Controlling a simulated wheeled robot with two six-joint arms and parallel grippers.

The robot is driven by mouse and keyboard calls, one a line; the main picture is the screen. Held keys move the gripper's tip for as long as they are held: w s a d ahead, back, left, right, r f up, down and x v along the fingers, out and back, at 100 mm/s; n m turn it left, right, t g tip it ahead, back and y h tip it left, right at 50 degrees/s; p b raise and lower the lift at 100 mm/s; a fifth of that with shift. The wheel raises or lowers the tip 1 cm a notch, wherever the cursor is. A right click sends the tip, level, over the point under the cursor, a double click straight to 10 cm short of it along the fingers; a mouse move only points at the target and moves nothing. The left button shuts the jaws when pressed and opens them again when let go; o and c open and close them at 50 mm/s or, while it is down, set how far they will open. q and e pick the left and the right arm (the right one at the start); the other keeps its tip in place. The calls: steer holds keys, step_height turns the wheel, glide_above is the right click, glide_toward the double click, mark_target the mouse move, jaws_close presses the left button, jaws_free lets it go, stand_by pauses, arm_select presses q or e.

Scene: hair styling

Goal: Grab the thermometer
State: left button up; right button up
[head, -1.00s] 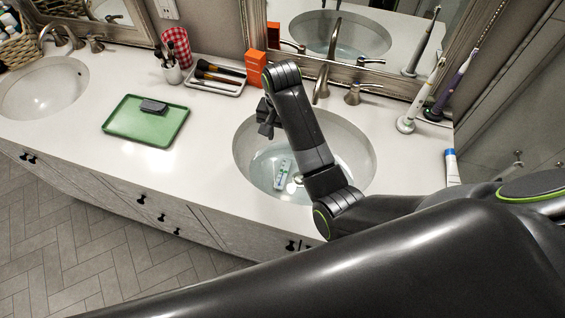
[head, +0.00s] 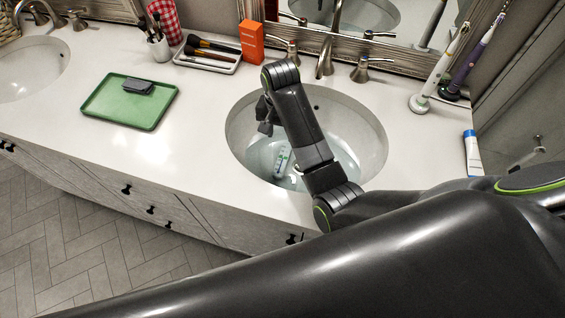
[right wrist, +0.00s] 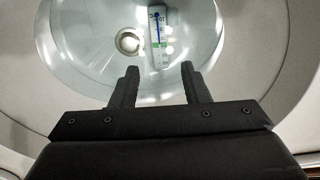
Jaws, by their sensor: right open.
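The thermometer (head: 282,161) is a small flat white strip with blue and green marks. It lies in the right sink basin (head: 362,140), and it also shows in the right wrist view (right wrist: 157,35), beside the round drain (right wrist: 128,41). My right gripper (head: 265,117) is over the left part of this basin, above and apart from the thermometer. In the right wrist view its two fingers (right wrist: 157,82) are spread with nothing between them, and the thermometer shows beyond the gap. My left gripper is not in view.
A green tray (head: 100,105) with a dark grey item (head: 138,87) sits left of the basin. An orange box (head: 251,42) and a brush tray (head: 232,67) stand behind. The faucet (head: 325,55) rises behind the basin. Toothbrushes (head: 440,75) and a tube (head: 472,153) are at right.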

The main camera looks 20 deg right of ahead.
glide_above(282, 160)
steer(key=f, duration=0.9)
steer(key=shift+s+a+f, duration=0.2)
steer(key=shift+s+f, duration=0.05)
steer(key=shift+f, duration=0.1)
steer(key=shift+w+d+f, duration=0.1)
steer(key=shift+f, duration=1.2)
steer(key=shift+w+d+f, duration=0.1)
steer(key=shift+f, duration=1.15)
steer(key=shift+c, duration=0.3)
steer(key=c, duration=0.7)
